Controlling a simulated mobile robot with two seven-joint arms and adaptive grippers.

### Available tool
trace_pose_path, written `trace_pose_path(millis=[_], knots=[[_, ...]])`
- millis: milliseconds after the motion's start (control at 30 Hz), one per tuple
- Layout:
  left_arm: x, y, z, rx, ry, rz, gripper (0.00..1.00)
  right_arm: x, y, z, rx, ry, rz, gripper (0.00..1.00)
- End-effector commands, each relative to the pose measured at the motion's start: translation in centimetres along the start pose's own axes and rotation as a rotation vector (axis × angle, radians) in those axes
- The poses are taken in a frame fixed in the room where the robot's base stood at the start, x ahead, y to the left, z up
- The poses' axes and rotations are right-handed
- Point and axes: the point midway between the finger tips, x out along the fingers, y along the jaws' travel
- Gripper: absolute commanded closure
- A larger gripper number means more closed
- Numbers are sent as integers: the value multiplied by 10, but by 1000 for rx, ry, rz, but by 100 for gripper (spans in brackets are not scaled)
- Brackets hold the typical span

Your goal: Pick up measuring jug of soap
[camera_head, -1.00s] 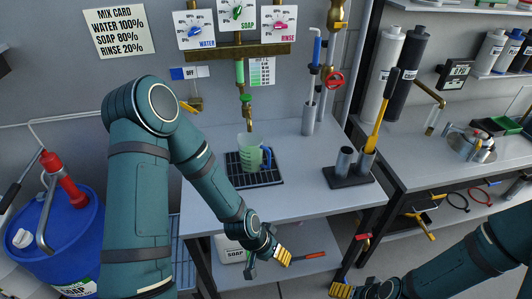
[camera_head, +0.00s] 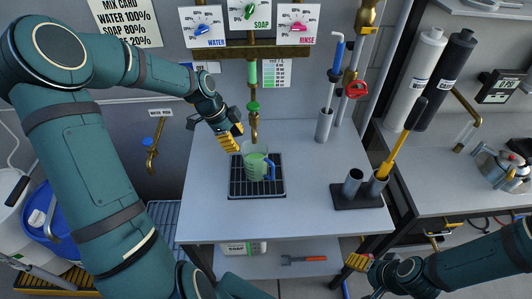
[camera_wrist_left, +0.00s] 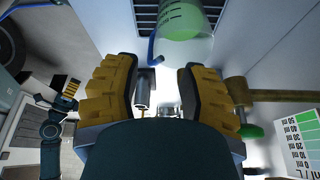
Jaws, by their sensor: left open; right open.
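The measuring jug (camera_head: 257,166) is clear with green soap in it and a blue handle on its right side. It stands upright on the black drip grid (camera_head: 240,188), below the brass tap. My left gripper (camera_head: 231,140) is open and empty, just up and to the left of the jug. In the left wrist view the jug (camera_wrist_left: 184,22) shows at the top, beyond the open yellow fingers (camera_wrist_left: 157,85) and not between their tips. My right gripper (camera_head: 358,262) is open and empty at the lower right, in front of the bench and away from the jug.
The brass tap (camera_head: 254,128) with a green valve hangs close above the jug. A black holder (camera_head: 357,199) with two metal cups and a yellow-handled tool stands to the right. The bench front is clear.

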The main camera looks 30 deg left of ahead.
Motion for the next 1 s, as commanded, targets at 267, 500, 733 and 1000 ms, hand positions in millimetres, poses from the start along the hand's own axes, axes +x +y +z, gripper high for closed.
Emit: trace_pose_path(millis=[267,500,733,1000], knots=[[38,1,-1,3,3,6,58,2,1,1,1,-1,0,20],[75,0,0,2,1,2,58,3,1,1,1,0,0,20],[88,0,0,1,1,1,58,3,1,1,1,0,0,20],[127,0,0,1,1,3,58,4,2,1,1,1,1,20]])
